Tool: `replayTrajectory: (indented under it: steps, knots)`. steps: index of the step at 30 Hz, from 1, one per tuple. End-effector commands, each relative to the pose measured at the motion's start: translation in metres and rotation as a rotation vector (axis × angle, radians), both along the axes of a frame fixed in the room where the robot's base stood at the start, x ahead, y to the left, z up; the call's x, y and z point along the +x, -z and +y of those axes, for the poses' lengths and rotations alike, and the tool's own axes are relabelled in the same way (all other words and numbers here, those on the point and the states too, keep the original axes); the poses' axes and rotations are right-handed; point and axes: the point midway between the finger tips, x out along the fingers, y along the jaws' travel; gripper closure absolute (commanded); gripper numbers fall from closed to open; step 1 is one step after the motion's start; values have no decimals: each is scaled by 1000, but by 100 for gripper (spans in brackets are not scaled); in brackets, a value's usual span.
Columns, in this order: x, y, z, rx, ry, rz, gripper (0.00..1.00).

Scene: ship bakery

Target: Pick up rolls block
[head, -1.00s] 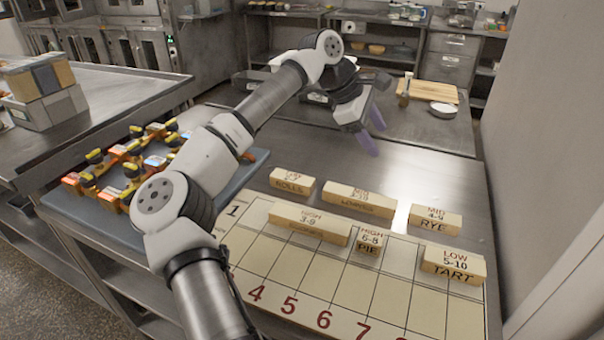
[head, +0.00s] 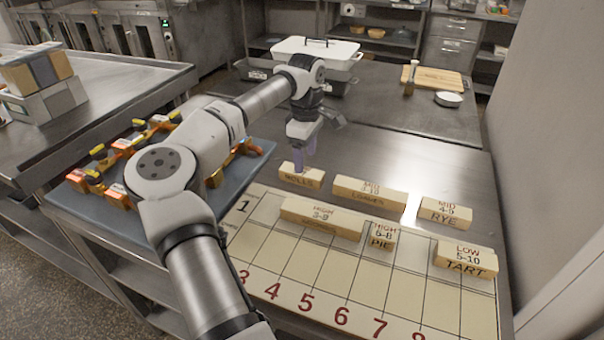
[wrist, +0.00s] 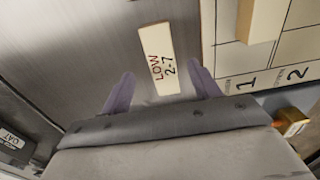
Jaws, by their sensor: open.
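The rolls block (head: 302,177) is a small pale wooden block labelled ROLLS on its front. It lies on the steel table just behind the numbered board's top left part. In the wrist view the rolls block (wrist: 160,60) shows its top, marked LOW 2-7. My gripper (head: 306,148) points down just above and behind the block in the head view. In the wrist view my gripper's (wrist: 162,92) purple fingers are spread apart, with the block's near end between them and slightly ahead. Whether the fingers are level with the block is hard to tell.
The loaves block (head: 369,198) and rye block (head: 445,212) stand to the right. A high 3-9 block (head: 320,220), pie block (head: 382,241) and tart block (head: 465,262) lie on the numbered board (head: 330,310). A blue mat (head: 228,185) with orange items is left.

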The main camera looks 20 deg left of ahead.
Motion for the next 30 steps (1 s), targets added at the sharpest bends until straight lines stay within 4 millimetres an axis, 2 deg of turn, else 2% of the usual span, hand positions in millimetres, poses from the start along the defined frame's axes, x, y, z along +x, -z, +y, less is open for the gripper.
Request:
replayTrajectory:
  steps: [8,16,23,30]
  knots:
    - [-1,16,4,-2,-1,2,38]
    - [-2,54,8,-2,1,0,38]
    - [-2,58,8,-1,1,-2,38]
    - [-2,57,8,-1,1,-2,70]
